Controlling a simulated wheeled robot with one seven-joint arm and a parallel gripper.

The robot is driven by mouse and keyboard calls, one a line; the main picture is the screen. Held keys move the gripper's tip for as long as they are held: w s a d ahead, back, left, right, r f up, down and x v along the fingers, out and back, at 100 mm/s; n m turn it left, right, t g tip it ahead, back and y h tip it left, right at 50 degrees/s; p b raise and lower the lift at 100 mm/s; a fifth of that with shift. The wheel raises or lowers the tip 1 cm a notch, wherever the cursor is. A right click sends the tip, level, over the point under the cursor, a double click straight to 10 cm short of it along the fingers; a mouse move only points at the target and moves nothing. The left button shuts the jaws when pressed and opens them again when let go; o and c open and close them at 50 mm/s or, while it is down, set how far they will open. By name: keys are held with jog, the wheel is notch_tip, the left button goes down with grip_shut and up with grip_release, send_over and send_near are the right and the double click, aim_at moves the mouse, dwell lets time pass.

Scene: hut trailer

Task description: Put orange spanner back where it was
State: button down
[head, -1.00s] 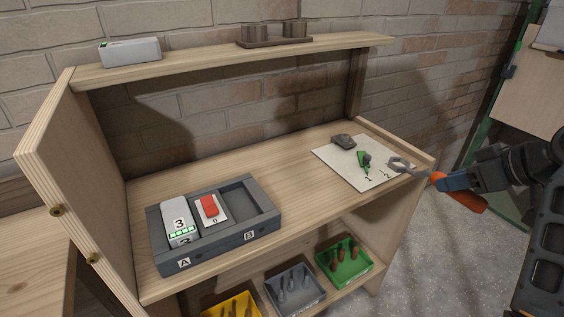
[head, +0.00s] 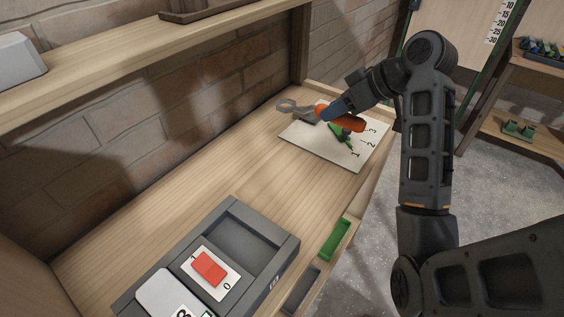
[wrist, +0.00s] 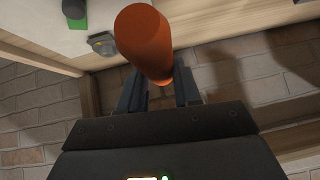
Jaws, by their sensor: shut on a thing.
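My gripper (head: 338,108) is shut on the orange spanner (head: 345,122), with its blue-tipped fingers around the handle. The spanner's grey open head points left, towards the back wall. The spanner appears above the white numbered sheet (head: 352,157), covering part of it. In the wrist view the round end of the orange handle (wrist: 145,45) fills the top middle, between the dark fingers (wrist: 160,92). The spanner's head is hidden there.
A green-handled thing (head: 342,140) lies on the sheet beneath the spanner. A grey object (wrist: 101,44) shows in the wrist view. A grey tray (head: 270,228) with a red switch (head: 209,268) stands at the front. The bench (head: 195,170) between tray and sheet is clear.

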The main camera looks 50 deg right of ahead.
jog(key=a+f, duration=0.2)
jog(key=a, duration=0.1)
jog(key=a+f, duration=0.2)
jog(key=a, duration=0.1)
jog(key=s+a+f+p, duration=0.1)
jog(key=a+f, duration=0.1)
jog(key=a, duration=0.2)
jog(key=shift+f, duration=0.1)
jog(key=shift+a+f, duration=0.1)
jog(key=shift+f, duration=1.9)
jog(key=c, duration=0.8)
grip_release()
